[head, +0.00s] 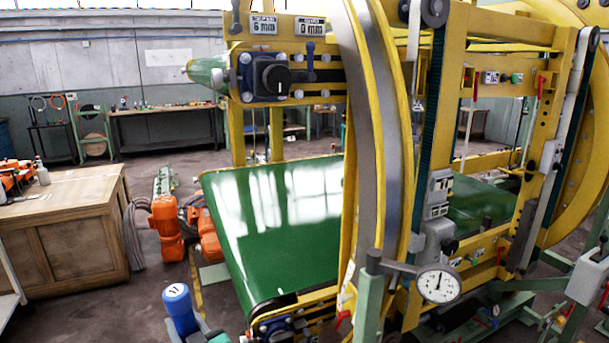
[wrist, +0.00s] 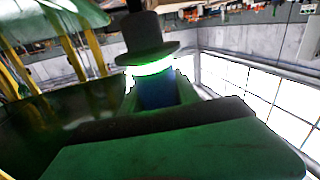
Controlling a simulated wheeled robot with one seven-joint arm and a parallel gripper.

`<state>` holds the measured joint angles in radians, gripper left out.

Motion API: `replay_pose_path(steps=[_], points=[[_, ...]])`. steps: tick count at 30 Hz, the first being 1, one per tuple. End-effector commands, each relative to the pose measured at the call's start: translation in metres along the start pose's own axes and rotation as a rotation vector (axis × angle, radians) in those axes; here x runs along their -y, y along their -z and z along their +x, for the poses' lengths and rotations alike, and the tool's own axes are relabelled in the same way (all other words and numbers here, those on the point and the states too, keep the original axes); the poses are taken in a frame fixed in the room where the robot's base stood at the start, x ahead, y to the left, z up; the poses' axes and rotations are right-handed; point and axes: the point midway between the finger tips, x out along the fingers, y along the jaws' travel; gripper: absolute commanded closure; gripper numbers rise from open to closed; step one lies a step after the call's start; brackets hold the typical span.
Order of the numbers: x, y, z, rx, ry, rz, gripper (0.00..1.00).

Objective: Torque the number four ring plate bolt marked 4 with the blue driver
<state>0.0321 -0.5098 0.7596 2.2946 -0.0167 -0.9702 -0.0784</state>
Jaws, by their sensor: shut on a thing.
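The blue driver (head: 180,309) stands roughly upright at the lower edge of the head view, with a white-marked cap on top. My gripper (head: 205,335) is beside it, mostly cut off by the frame edge. In the wrist view the driver's blue body (wrist: 156,92) sits between the green-padded jaws of my gripper (wrist: 160,110), which are shut on it. A bright glowing band and a dark, hat-shaped end show beyond the blue part. The large ring (head: 372,110) rises right of centre in the head view. I cannot make out the bolt marked 4.
A green belt (head: 285,225) slopes inside the yellow machine frame. A dial gauge (head: 438,284) sits at the ring's lower right. A wooden cabinet (head: 70,225) and an orange robot arm (head: 165,225) stand left. Dark floor is open between the cabinet and the back bench (head: 165,125).

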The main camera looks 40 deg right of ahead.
Motion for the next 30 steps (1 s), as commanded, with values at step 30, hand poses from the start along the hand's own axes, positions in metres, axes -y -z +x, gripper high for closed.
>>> replay_pose_path(steps=[30], points=[[-0.314,0.337,0.037,0.244,-0.167,-1.489,1.00]])
